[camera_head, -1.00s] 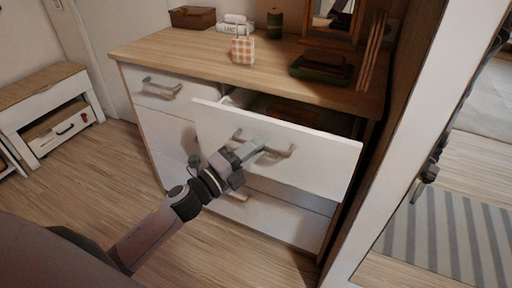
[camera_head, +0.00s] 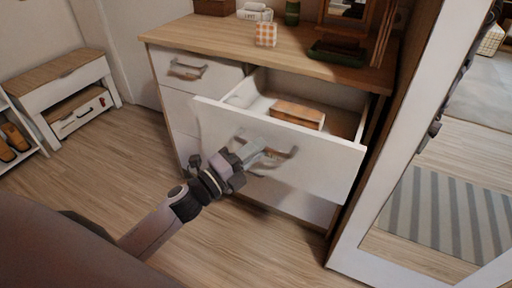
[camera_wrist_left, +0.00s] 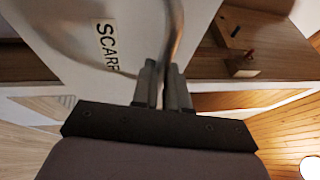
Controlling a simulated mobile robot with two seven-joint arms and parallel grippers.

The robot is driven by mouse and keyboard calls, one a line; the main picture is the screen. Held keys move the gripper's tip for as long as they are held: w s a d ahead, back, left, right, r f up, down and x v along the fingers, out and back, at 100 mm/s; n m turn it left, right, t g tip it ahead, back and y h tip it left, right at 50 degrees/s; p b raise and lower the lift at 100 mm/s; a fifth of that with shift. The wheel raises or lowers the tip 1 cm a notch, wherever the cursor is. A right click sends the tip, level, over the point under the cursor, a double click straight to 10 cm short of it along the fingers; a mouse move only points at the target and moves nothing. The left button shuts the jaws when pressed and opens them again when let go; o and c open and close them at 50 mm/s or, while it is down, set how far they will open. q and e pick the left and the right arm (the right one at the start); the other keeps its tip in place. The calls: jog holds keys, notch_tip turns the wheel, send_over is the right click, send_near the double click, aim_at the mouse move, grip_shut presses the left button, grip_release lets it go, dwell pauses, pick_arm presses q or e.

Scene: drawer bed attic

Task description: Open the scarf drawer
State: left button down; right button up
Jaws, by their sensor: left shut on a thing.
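The scarf drawer (camera_head: 285,160), white-fronted, is the top right drawer of the wood-topped dresser (camera_head: 205,35). It stands well out, and its inside shows an orange-brown box-like item (camera_head: 298,113). My left gripper (camera_head: 258,150) is shut on the drawer's metal handle (camera_head: 280,154). In the left wrist view the fingers (camera_wrist_left: 163,88) close around the handle bar (camera_wrist_left: 175,40), beside a label reading "SCARF" (camera_wrist_left: 106,45), its end cut off. My right gripper is not in view.
A closed drawer (camera_head: 183,75) is at the dresser's top left. A checkered box (camera_head: 266,34) and a dark green tray (camera_head: 338,53) stand on top. A white-framed mirror (camera_head: 435,170) stands close on the right. A low bench (camera_head: 65,85) is at the left, with open floor between.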

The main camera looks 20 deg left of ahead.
pick_arm(q)
jog(key=shift+s, duration=0.15)
jog(key=shift+a, duration=0.1)
jog(key=c, duration=1.1)
grip_release()
jog(key=shift+c, duration=0.2)
jog(key=v, duration=0.7)
